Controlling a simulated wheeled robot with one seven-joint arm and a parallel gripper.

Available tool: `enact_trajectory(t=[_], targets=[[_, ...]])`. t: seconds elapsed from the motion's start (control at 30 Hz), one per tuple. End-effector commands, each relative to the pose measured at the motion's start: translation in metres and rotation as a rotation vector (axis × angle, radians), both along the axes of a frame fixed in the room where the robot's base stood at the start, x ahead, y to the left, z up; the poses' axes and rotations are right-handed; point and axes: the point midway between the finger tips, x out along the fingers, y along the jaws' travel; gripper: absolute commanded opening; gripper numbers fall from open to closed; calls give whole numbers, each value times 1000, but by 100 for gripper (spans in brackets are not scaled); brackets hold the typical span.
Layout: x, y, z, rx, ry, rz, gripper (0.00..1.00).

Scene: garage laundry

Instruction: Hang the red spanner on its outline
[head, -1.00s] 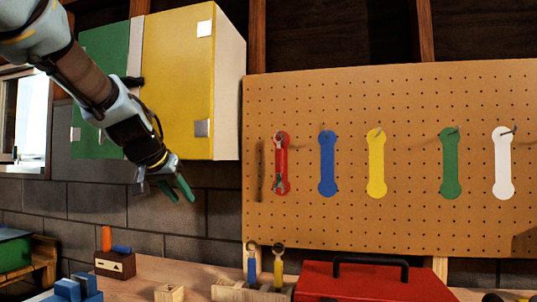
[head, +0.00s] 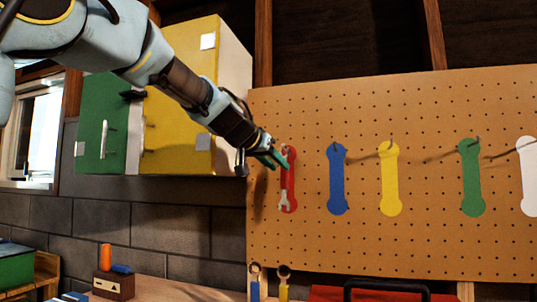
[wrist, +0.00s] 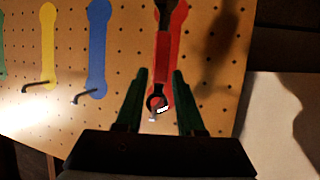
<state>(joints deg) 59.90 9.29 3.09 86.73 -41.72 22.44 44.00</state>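The red spanner (head: 284,197), with grey metal ends, hangs on the peg over the red outline (head: 292,180) at the pegboard's left. In the wrist view, which looks upside down, the spanner (wrist: 158,96) lies along the red outline (wrist: 180,28), its ring end at the peg (wrist: 154,115). My gripper (head: 279,158) is at the upper part of the red outline. In the wrist view my gripper (wrist: 160,75) is open, one green finger on each side of the spanner, with gaps between. In the head view my fingers partly hide the spanner's upper part.
The pegboard (head: 360,245) also has blue (head: 337,180), yellow (head: 389,180), green (head: 470,180) and white (head: 529,175) outlines with protruding pegs. A yellow and green cabinet (head: 180,130) hangs at left, below my arm. A workbench (head: 165,288) lies below.

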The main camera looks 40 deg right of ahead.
Motion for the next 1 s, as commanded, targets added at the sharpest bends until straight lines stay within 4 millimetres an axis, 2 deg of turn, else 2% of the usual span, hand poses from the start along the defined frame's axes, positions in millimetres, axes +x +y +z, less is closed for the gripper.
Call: enact_trajectory(t=[0.1,0.3,0.73,1.0], targets=[[6,-19,-7,2,1,0,38],[12,-39,-16,1,0,0,38],[15,-47,-20,0,0,1,38],[15,-46,-20,0,0,1,7]])
